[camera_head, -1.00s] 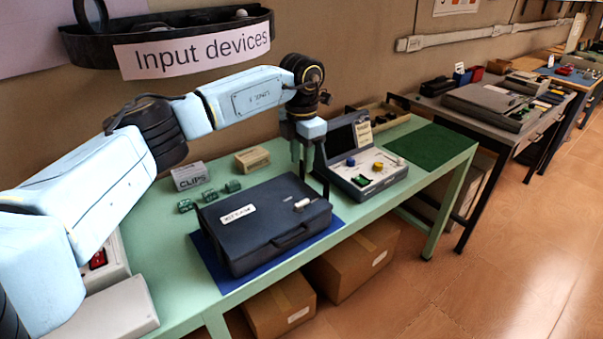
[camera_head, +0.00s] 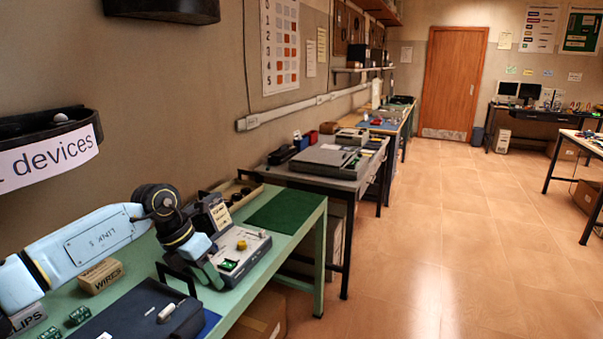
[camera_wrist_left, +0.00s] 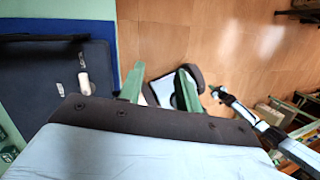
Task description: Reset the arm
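My left arm comes in from the left, over the green table (camera_head: 262,262). Its gripper (camera_head: 210,272) hangs near the right end of the dark case (camera_head: 135,312). In the left wrist view its two green fingers (camera_wrist_left: 159,87) are spread apart with nothing between them. The case also shows in the left wrist view (camera_wrist_left: 50,90), left of the fingers, with a small white cylinder on it. My right arm is not in the head view. A light-blue and black arm, seemingly mine, shows at the right of the wrist view; its gripper (camera_wrist_left: 216,93) is too small to read.
A console with coloured buttons (camera_head: 240,250) stands just beyond the left gripper. A WIRES box (camera_head: 100,276) and green clips (camera_head: 80,315) lie near the arm. A dark green mat (camera_head: 285,208) is bare. Open tiled floor (camera_head: 440,230) lies to the right.

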